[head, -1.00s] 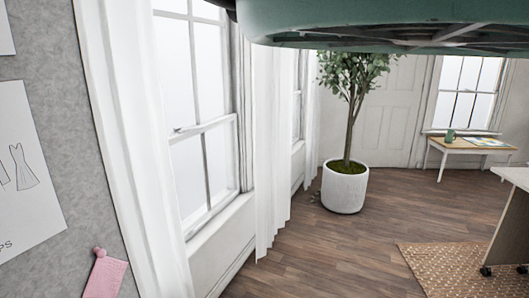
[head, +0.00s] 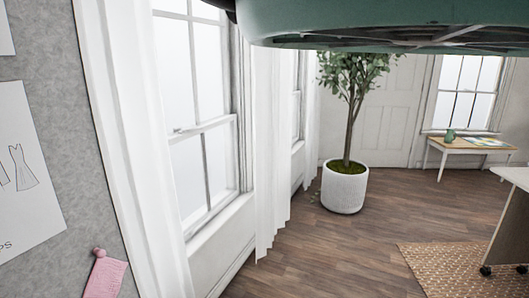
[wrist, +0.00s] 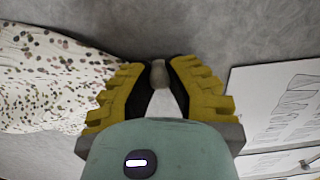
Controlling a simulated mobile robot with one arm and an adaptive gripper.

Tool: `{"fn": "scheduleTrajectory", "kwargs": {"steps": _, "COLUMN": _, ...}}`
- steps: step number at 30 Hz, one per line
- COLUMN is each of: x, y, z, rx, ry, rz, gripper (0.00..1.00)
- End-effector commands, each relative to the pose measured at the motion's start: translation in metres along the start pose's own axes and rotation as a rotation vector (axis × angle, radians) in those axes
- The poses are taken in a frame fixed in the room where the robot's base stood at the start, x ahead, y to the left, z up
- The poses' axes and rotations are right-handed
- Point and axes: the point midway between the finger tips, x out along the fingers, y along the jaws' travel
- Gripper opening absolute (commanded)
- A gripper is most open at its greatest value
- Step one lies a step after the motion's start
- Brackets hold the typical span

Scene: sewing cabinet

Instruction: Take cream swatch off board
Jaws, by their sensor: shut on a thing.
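In the wrist view my gripper (wrist: 158,76) has its yellow, black-padded fingers closed in front of the grey board (wrist: 150,22). A small round beige-grey knob shows between the fingertips. A pale piece of the cream swatch (wrist: 162,104) shows between the fingers below the knob; the rest is hidden by my gripper. I cannot tell whether the swatch touches the board. The board also shows at the left of the head view (head: 55,60), where neither the cream swatch nor my gripper is visible.
A spotted white fabric (wrist: 50,75) lies left of my gripper in the wrist view, close to the fingers. Paper sheets (wrist: 280,100) are on the right. In the head view, a pink swatch (head: 105,279) hangs at lower left, beside a white curtain (head: 130,150). A potted tree (head: 344,187) stands farther off.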

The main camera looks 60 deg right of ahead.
Motion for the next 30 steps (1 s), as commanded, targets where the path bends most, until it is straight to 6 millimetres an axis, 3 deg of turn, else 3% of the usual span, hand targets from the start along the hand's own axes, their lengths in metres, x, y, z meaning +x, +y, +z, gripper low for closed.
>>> {"fn": "scheduleTrajectory", "kwargs": {"steps": 30, "x": -0.025, "y": 0.000, "z": -0.001, "rx": 0.001, "ry": 0.004, "rz": 0.000, "gripper": 0.00}}
